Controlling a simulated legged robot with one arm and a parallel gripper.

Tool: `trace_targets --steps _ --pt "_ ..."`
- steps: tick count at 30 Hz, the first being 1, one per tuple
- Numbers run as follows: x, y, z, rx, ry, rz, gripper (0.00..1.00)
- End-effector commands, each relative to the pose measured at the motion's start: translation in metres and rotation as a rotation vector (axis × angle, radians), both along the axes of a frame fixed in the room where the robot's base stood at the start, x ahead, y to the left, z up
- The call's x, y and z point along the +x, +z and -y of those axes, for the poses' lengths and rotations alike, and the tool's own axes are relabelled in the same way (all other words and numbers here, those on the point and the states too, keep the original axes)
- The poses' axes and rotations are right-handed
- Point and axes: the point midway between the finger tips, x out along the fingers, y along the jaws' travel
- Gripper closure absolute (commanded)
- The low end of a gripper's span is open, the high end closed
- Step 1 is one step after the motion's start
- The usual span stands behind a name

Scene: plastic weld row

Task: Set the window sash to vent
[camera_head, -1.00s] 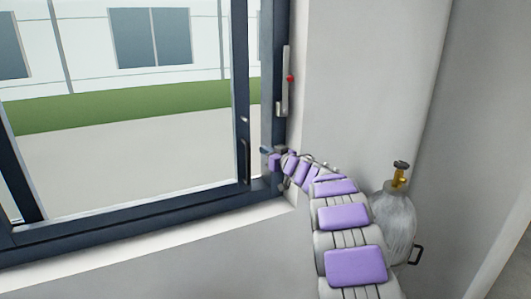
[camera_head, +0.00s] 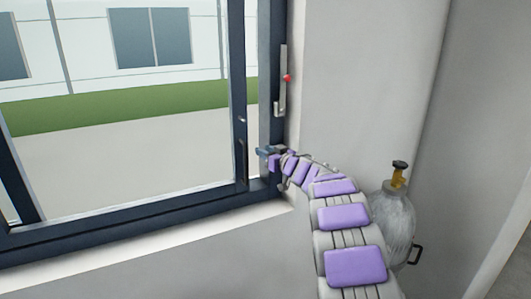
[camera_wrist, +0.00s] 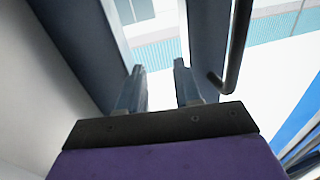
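The window sash (camera_head: 238,80) has a dark blue frame, and its right upright stands a little left of the fixed jamb (camera_head: 272,60). A dark bar handle (camera_head: 242,160) is on that upright; in the wrist view the handle (camera_wrist: 238,45) hangs at the upper right with a hooked lower end. My gripper (camera_head: 264,152) is at the jamb, just right of the handle. In the wrist view my gripper (camera_wrist: 160,85) is open with nothing between its fingers; the handle is outside the right finger. A pale strip with a red knob (camera_head: 287,78) is on the jamb above.
A pale sill (camera_head: 150,232) runs below the window. A grey gas cylinder with a brass valve (camera_head: 397,215) stands right of my arm near the wall. The plain wall (camera_head: 360,80) right of the window is clear.

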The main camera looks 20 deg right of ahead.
Motion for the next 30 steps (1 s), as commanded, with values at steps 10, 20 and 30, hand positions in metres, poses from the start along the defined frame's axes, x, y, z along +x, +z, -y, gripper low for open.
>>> trace_targets --steps 10,20,30 --pt "-0.004 0.000 -0.003 -0.003 0.000 -0.002 0.66" --pt "-0.049 -0.001 0.015 0.002 -0.004 -0.001 0.66" --pt "-0.117 -0.001 0.034 0.003 -0.004 0.000 0.66"
